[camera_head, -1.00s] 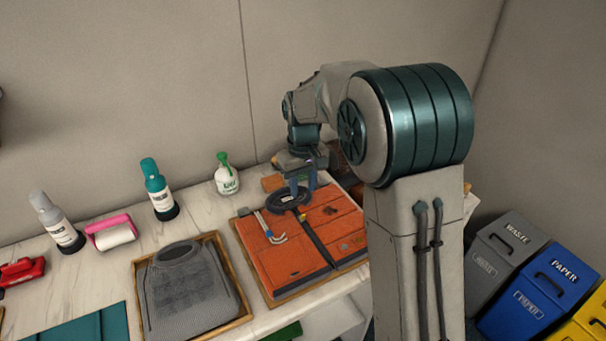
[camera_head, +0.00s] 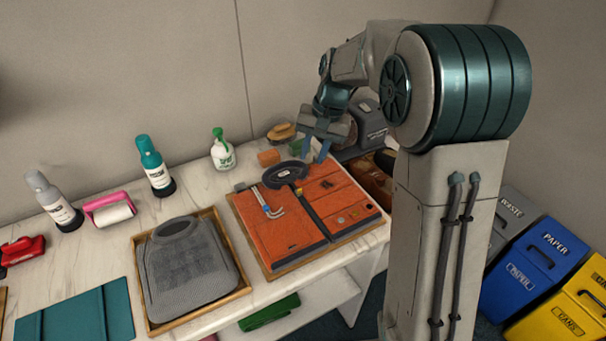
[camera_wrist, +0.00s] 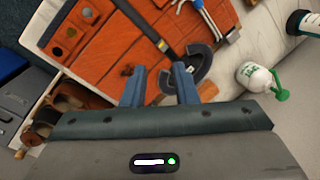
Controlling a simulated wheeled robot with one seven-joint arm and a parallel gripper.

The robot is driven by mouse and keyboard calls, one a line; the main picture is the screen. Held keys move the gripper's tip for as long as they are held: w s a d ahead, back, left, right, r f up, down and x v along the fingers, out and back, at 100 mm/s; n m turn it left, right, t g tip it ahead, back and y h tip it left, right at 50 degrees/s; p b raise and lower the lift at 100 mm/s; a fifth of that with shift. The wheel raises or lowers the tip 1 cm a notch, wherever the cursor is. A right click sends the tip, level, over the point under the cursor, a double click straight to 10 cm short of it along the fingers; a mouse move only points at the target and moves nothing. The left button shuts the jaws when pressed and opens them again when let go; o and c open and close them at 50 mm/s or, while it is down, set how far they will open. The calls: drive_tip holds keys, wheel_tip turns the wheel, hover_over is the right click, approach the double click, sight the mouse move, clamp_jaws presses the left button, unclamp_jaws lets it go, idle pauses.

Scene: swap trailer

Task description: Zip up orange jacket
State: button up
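The orange jacket (camera_head: 335,203) lies folded flat on a wooden tray on the white table, with a dark collar ring (camera_head: 285,173) at its far end and a dark zip strip (camera_head: 312,214) running down its middle. It also shows in the wrist view (camera_wrist: 110,55), where the strip (camera_wrist: 145,25) leads to the dark collar. My gripper (camera_head: 320,150) is above and to the right of the collar, apart from the jacket. In the wrist view its two blue fingers (camera_wrist: 160,85) are spread with nothing held between them.
A grey garment (camera_head: 188,270) lies in a tray to the left. A grey machine (camera_head: 368,125) and brown shoes (camera_wrist: 38,125) are beyond the jacket's right end.

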drive_tip(key=d+m+t+y, duration=0.1)
drive_tip(key=d+m+y, duration=0.25)
drive_tip(key=m, duration=0.65)
drive_tip(key=shift+h, duration=0.45)
drive_tip(key=p+x, duration=0.1)
drive_tip(key=x, duration=0.5)
drive_tip(key=p+x, duration=0.1)
drive_tip(key=x, duration=0.6)
drive_tip(key=shift+s+d+f, duration=0.1)
drive_tip(key=shift+f, duration=0.25)
clamp_jaws()
